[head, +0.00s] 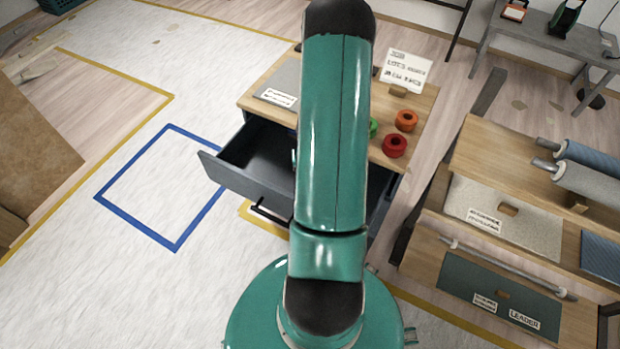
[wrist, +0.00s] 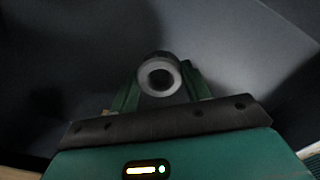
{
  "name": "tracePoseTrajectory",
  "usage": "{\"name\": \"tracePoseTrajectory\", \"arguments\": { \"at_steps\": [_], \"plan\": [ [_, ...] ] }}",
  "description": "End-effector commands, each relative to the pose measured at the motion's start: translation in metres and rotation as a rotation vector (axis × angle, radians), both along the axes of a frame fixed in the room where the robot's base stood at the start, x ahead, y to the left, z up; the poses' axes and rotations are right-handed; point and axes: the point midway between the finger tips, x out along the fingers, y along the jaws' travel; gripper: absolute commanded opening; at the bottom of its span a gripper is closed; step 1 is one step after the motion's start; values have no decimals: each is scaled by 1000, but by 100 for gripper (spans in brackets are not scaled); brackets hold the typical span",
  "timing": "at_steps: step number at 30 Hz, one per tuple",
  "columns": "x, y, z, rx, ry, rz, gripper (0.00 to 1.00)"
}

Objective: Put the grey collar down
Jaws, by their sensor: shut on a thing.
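The grey collar (wrist: 160,76) is a ring with a dark hole in its middle, seen in the wrist view. My gripper (wrist: 158,88) is shut on it, with a green finger at each side. Around them the wrist view shows dark grey surfaces, which look like the inside of the open drawer (head: 245,180). In the head view my teal arm covers the middle of the drawer and hides the collar and most of my gripper. I cannot tell whether the collar touches the drawer floor.
The drawer is pulled out of a wooden-topped cabinet (head: 262,80). On the top stand an orange collar (head: 406,120), a red collar (head: 394,145) and a partly hidden green one (head: 373,128). Shelves with rolls (head: 590,185) stand at right. A blue square (head: 135,222) marks clear floor at left.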

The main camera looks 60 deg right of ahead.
Motion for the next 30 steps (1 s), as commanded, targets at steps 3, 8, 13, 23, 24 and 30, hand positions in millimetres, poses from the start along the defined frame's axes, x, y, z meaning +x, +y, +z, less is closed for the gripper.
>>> {"name": "tracePoseTrajectory", "arguments": {
  "at_steps": [3, 8, 13, 23, 24, 30],
  "plan": [
    [5, -1, -13, 2, 2, 1, 20],
    [4, -1, -34, 2, 1, 1, 20],
    [5, -2, -35, -1, -1, 0, 20],
    [4, -2, -38, -1, -1, 1, 69],
    [4, -2, -38, -1, -1, 0, 69],
    [4, -1, -38, 0, 0, 0, 69]
  ]
}}
